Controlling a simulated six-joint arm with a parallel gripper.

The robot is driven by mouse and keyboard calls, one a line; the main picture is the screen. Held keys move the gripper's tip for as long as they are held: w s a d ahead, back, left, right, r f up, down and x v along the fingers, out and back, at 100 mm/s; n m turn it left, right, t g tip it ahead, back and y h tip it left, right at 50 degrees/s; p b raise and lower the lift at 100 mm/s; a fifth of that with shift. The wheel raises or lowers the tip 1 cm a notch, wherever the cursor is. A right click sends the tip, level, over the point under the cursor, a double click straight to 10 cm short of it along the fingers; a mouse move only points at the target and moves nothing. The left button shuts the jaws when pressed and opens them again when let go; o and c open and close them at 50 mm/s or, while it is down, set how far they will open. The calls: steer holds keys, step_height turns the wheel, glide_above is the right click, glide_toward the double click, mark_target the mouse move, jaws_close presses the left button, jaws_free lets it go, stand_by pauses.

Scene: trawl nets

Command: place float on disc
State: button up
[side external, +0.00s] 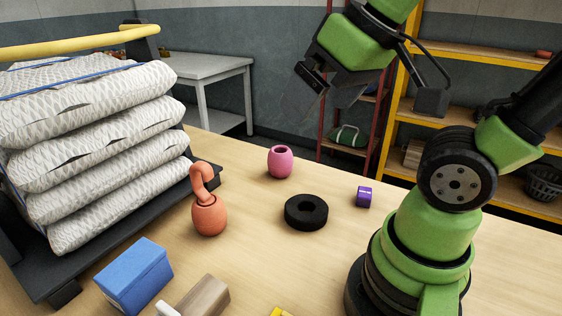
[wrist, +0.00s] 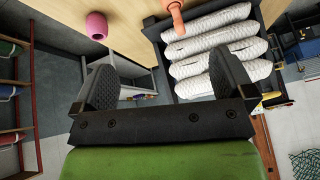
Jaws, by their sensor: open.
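An orange float (side external: 209,217) with a hooked top stands upright on the table, left of the black disc. The black disc (side external: 306,212) is a thick ring with a centre hole, lying flat and bare on the table. A pink rounded float-like piece (side external: 281,162) with an open top stands behind the disc. My gripper (side external: 320,108) is raised high above the far side of the table, open and empty, apart from all these things. In the wrist view, its open fingers (wrist: 163,68) frame background; the pink piece (wrist: 97,26) and part of the orange float (wrist: 175,18) show beyond them.
Stacked white net bags (side external: 100,130) sit on a dark pallet at left. A blue box (side external: 134,276), a wooden block (side external: 203,297) and a small purple box (side external: 364,196) lie on the table. Bare tabletop surrounds the disc.

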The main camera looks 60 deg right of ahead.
steer(key=w+d+f+n+g+h, duration=0.3)
steer(key=w+d+n+h, duration=0.1)
steer(key=w+d+n, duration=0.25)
steer(key=n+h, duration=0.5)
steer(key=n, duration=1.2)
glide_above(279, 160)
steer(key=a, duration=0.4)
step_height(279, 160, down, 18)
steer(key=x, duration=0.3)
steer(key=shift+s+f, duration=0.1)
steer(key=shift+s, duration=0.25)
steer(key=shift+s+f+x, duration=0.1)
steer(key=shift+x, duration=1.5)
steer(key=shift+s+f+x, duration=0.15)
steer(key=shift+x, duration=1.4)
steer(key=shift+a, duration=0.15)
steer(key=shift+c, duration=0.2)
steer(key=c, duration=1)
steer(key=shift+o, duration=0.2)
